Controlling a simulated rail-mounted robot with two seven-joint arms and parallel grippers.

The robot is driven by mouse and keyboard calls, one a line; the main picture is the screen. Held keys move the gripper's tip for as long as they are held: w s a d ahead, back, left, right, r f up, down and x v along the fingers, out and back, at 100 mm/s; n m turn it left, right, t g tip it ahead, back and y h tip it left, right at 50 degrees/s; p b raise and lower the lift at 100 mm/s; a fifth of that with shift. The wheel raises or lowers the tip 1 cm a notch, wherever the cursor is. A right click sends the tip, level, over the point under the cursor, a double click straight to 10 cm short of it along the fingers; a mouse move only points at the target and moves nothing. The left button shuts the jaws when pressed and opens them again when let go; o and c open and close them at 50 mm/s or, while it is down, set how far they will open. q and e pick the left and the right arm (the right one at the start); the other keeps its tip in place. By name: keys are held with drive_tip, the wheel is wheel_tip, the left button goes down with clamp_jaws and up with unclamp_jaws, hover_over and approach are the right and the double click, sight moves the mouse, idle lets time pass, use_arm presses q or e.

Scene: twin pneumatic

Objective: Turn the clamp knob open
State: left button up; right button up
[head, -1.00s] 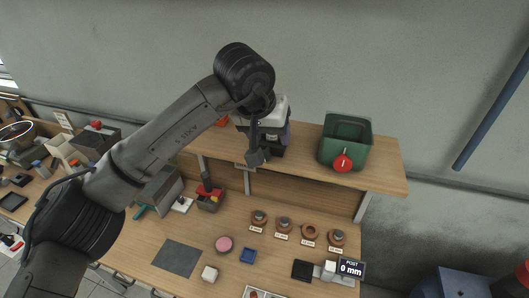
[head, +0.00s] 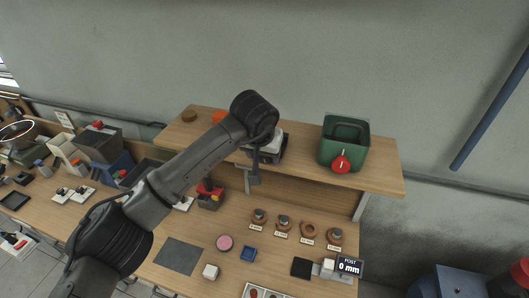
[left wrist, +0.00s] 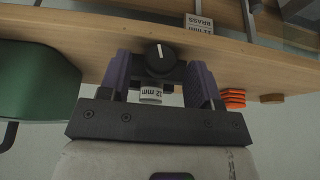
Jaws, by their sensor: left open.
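A round black knob (left wrist: 160,62) with a white pointer line shows in the left wrist view, its line running nearly straight up the picture. An upside-down "12 mm" tag (left wrist: 151,95) shows just below it. My left gripper (left wrist: 161,72) is open, its two purple fingers on either side of the knob with a visible gap on each side. In the head view my left gripper (head: 271,149) is at the raised shelf, and I cannot make out the black knob there. My right gripper is not in view.
The wooden shelf (head: 375,180) holds a green bin (head: 331,153) with a red round piece (head: 341,164) at its front, and orange pieces (left wrist: 232,98). Several brown rings line the bench below; the wall is behind.

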use_arm(q)
drive_tip(key=shift+w+f, duration=0.25)
drive_tip(key=shift+f, duration=0.35)
drive_tip(key=shift+c, duration=0.5)
drive_tip(key=c, duration=0.8)
drive_tip(key=shift+h, duration=0.7)
drive_tip(key=o, duration=0.8)
drive_tip(key=shift+o, duration=0.5)
